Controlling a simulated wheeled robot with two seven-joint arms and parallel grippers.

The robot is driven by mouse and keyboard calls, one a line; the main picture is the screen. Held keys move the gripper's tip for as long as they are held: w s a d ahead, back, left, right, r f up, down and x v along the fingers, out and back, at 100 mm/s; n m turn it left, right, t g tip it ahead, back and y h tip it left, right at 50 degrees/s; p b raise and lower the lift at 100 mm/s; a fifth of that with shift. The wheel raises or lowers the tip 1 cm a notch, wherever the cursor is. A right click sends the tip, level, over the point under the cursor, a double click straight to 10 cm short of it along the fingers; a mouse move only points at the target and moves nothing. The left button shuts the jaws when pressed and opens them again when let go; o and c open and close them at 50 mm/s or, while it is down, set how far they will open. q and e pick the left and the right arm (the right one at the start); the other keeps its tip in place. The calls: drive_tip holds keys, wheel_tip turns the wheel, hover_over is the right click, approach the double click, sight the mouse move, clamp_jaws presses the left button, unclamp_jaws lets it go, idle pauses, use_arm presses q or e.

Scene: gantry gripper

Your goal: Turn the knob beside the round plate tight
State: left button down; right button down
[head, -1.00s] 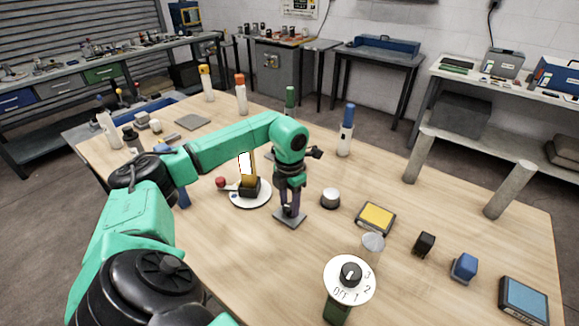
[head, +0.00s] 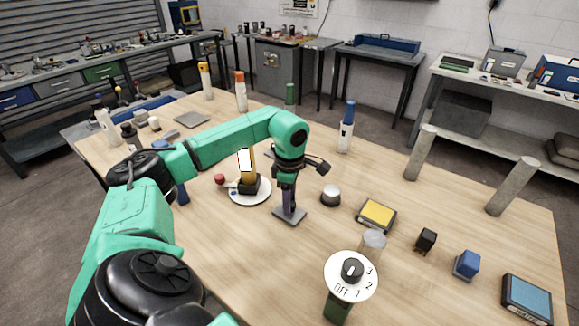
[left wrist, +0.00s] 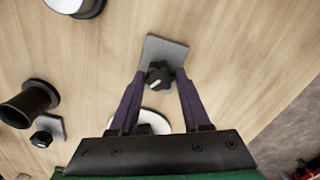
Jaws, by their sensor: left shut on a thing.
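The black lobed knob (left wrist: 159,75) with a white mark on top sits on a small grey square plate (left wrist: 165,48) on the table. My left gripper (left wrist: 161,76) points down over it, its two dark fingers closed on the knob's sides. In the head view the grey plate (head: 289,216) shows under my left gripper (head: 288,207), with the knob mostly hidden by the fingers. The white round plate (head: 236,198) lies just left of it, carrying a yellow and black upright part and a red ball. My right gripper is not in view.
A second black knob (left wrist: 42,138) on a grey plate shows in the left wrist view. A round grey button (head: 331,197), a yellow-topped pad (head: 377,215) and a dial (head: 350,277) stand to the right. Bottles stand behind. The table between is clear.

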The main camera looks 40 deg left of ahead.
use_arm(q)
drive_tip(key=m, duration=0.5)
drive_tip(key=shift+w+r, duration=0.1)
drive_tip(key=shift+r, duration=0.1)
drive_tip(key=m, duration=0.6)
drive_tip(key=shift+b, duration=0.3)
drive_tip(key=shift+c, duration=2.4)
unclamp_jaws()
drive_tip(key=shift+o, duration=0.5)
drive_tip(key=shift+f, duration=0.1)
